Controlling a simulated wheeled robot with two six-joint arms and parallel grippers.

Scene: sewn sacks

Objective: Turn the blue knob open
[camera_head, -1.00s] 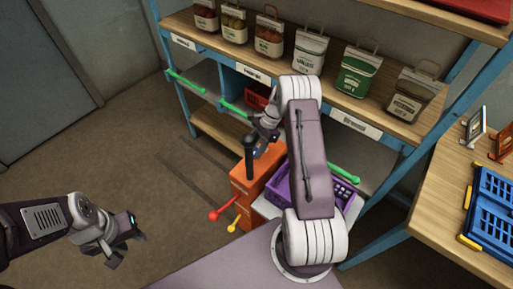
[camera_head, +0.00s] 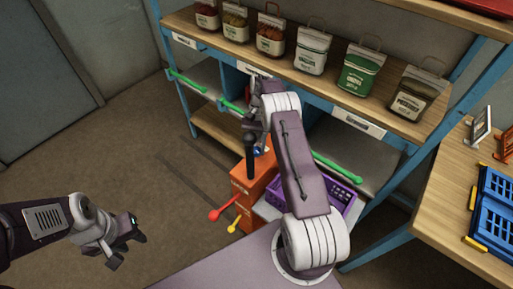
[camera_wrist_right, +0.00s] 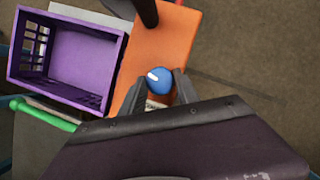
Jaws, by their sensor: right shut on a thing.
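The blue knob (camera_wrist_right: 159,81) sits on the orange box (camera_wrist_right: 165,38), its white mark pointing toward the upper left in the right wrist view. My right gripper (camera_wrist_right: 160,76) has one finger on each side of the knob and is shut on it. In the head view the knob is a small blue spot (camera_head: 257,152), mostly hidden by my right wrist, above the orange box (camera_head: 250,185). My left gripper (camera_head: 132,242) hangs over bare floor at the lower left, apart from everything. Its finger gap is not clear.
Shelves with green rails (camera_head: 338,166) stand behind.

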